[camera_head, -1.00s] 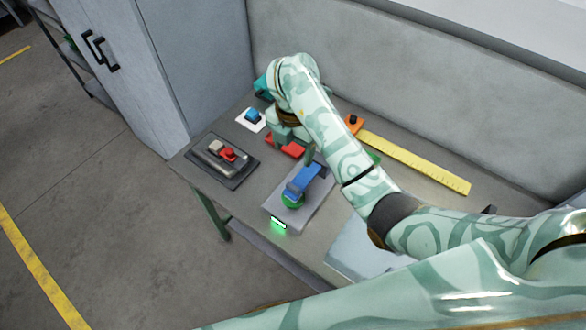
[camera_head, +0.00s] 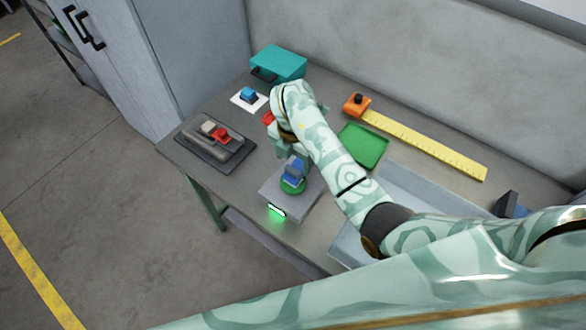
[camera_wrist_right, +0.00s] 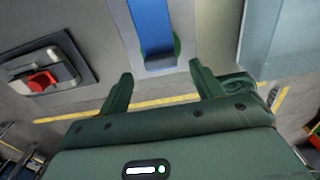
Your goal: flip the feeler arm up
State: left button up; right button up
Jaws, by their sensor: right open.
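The feeler arm looks to be the blue bar (camera_head: 293,172) on a grey box-shaped unit (camera_head: 307,203). Its near end lies over a green disc (camera_head: 292,187); its far part is hidden behind my right gripper (camera_head: 291,147) in the head view. In the right wrist view, the blue bar (camera_wrist_right: 151,22) runs from the top edge down to the green disc, beyond the fingertips. I cannot tell how far it is tilted. My right gripper (camera_wrist_right: 161,82) is open, with nothing between its fingers. My left gripper is not in view.
A dark tray with red-topped parts (camera_head: 238,160) lies left. A teal case (camera_head: 279,62), a blue item (camera_head: 249,94) on white, an orange block (camera_head: 357,104), a yellow ruler (camera_head: 425,145) and a green tray (camera_head: 364,147) lie farther back. A grey bin (camera_head: 420,190) is right.

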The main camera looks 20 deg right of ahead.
aim_at(293, 169)
jog(key=shift+s+f+b, duration=0.1)
jog(key=shift+f+b, duration=0.2)
jog(key=shift+f, duration=1.35)
